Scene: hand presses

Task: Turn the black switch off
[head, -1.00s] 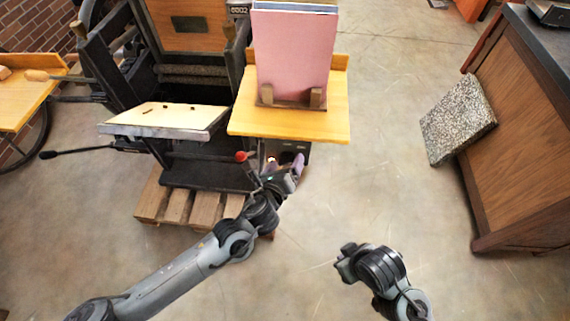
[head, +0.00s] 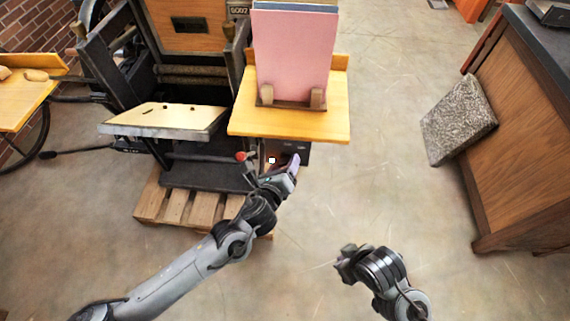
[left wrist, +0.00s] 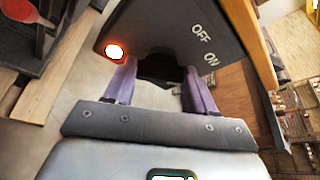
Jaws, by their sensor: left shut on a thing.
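A yellow board (head: 290,122) above the box carries upright pink boards (head: 293,55). A red-knobbed lever (head: 241,157) is close left of my left gripper. The dark press (head: 190,75) stands on a wooden pallet (head: 175,208).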

